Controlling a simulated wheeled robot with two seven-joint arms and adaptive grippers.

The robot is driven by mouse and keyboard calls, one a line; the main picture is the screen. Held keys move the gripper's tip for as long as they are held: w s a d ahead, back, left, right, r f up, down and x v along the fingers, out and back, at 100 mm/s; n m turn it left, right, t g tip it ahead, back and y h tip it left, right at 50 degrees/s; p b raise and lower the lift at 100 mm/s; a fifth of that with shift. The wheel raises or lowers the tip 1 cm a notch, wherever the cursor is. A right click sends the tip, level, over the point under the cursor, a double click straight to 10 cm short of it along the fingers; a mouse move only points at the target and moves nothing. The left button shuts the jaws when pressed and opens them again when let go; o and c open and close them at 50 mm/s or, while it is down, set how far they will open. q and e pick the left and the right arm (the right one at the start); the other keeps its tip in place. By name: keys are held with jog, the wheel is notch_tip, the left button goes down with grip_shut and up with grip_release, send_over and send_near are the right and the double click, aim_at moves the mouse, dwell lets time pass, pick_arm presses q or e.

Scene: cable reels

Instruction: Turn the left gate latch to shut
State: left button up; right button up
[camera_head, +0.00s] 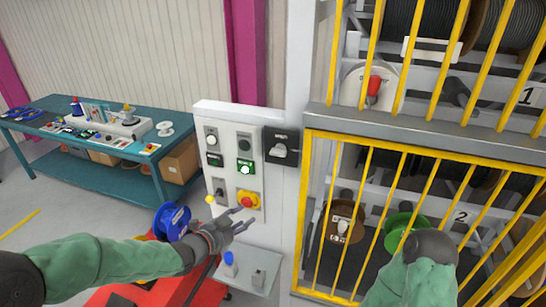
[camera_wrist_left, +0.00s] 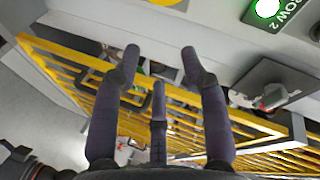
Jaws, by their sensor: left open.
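The gate latch (camera_head: 281,146) is a dark square plate with a small handle on the right edge of the white panel, beside the yellow barred gate (camera_head: 308,215). In the left wrist view the latch (camera_wrist_left: 270,97) lies to the right of the fingers, with a grey and reddish handle; I cannot tell its exact setting. My left gripper (camera_head: 245,218) is in front of the lower panel, below and left of the latch and apart from it. Its fingers (camera_wrist_left: 160,58) are spread and empty. My right arm shows at lower right, but its gripper does not.
A small shelf (camera_head: 262,263) juts out below. A blue reel (camera_head: 172,222) is by my left forearm. A teal workbench (camera_head: 100,165) stands at left.

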aim_at(279, 152)
pick_arm(q)
notch_tip(279, 152, up, 18)
jog(key=s+d+r+m+t+h, duration=0.1)
jog(key=s+d+m+t+h, duration=0.2)
jog(key=m, duration=0.6)
jog(key=w+d+g+h+p, duration=0.1)
jog(key=w+d, duration=0.5)
jog(key=w, duration=0.2)
jog(key=shift+w+d+f, duration=0.2)
jog(key=shift+f, duration=0.1)
grip_shut()
